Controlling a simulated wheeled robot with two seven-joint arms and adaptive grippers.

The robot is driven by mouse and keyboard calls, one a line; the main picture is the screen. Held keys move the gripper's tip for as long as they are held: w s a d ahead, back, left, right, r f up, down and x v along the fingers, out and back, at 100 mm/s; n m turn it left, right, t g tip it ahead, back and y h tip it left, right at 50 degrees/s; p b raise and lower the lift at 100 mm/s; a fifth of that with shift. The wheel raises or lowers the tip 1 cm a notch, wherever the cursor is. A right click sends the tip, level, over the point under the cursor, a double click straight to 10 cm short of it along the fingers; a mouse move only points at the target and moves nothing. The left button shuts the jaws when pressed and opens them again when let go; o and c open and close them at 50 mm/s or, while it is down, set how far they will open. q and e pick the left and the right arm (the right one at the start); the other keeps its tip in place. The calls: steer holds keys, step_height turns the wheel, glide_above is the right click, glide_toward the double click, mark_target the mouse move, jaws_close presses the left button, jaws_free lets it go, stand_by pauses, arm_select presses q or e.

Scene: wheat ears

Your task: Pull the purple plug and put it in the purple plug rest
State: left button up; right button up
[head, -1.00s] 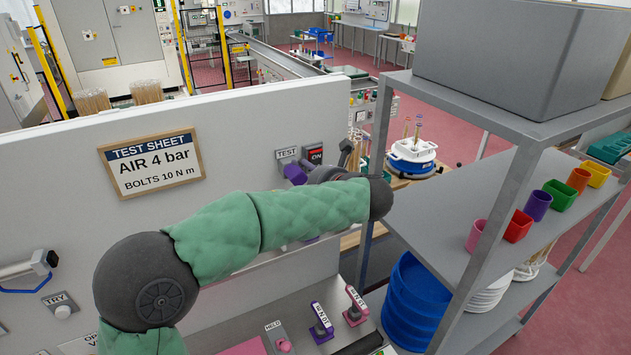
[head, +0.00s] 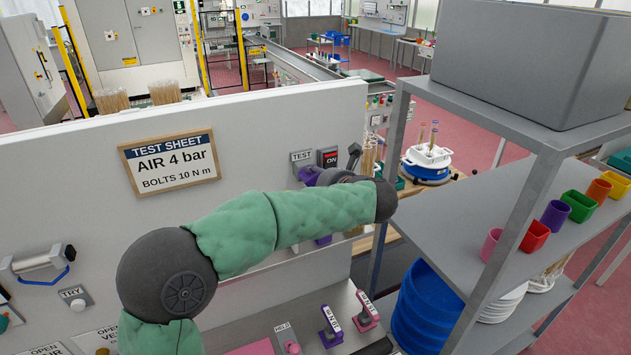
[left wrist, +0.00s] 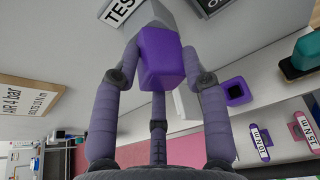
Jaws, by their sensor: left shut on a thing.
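My left gripper (head: 318,176) reaches the upright white panel beside the TEST label. In the left wrist view its fingers (left wrist: 160,85) are closed around the purple plug (left wrist: 163,57), which has a grey part on its far side. In the head view the plug (head: 309,175) shows only in part, behind the gripper. Whether it is still seated in a socket cannot be told. A purple square holder with a dark opening (left wrist: 236,91) is right of the gripper in the left wrist view, apart from the plug; it looks like the purple plug rest. My right gripper is not visible.
A red-and-black ON sign (head: 327,158) is close to the gripper. Purple (head: 331,322) and pink (head: 367,310) labelled tools stand on the ledge below. A grey shelf (head: 470,210) with coloured cups stands at the right. A TEST SHEET board (head: 170,163) hangs left.

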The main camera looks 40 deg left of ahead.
arm_select(q)
jaws_close()
steer(key=shift+s+d, duration=0.25)
steer(key=shift+d, duration=0.3)
stand_by(0.3)
steer(key=shift+o, duration=0.2)
jaws_free()
jaws_close()
steer(key=d, duration=0.1)
steer(key=s+d+p, duration=0.1)
steer(key=s+d, duration=0.1)
steer(key=shift+d+p, duration=0.35)
steer(key=shift+d, duration=0.05)
